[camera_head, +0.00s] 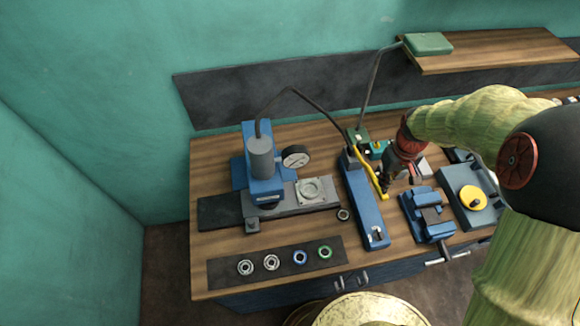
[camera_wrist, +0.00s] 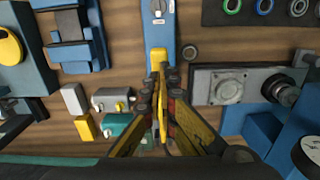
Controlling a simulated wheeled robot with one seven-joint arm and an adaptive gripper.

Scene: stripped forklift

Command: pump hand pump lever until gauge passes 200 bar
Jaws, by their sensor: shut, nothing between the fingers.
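The hand pump is a long blue body (camera_head: 366,208) on the wooden bench, with a yellow lever (camera_head: 369,168) slanting along its right side. In the wrist view the blue body (camera_wrist: 160,24) runs up from the yellow lever's end (camera_wrist: 158,58). My gripper (camera_head: 385,186) is right beside the lever; it also shows in the wrist view (camera_wrist: 160,84). It is shut, with its fingertips close to or touching the lever, partly hiding it. The round white gauge (camera_head: 295,156) is by the blue press (camera_head: 262,180); its reading is too small to tell.
A blue vise (camera_head: 428,214) and a box with a yellow knob (camera_head: 471,198) stand right of the pump. A dark mat (camera_head: 220,271) with several rings lies in front. Hoses arch above the bench. A wooden shelf (camera_head: 490,52) is behind.

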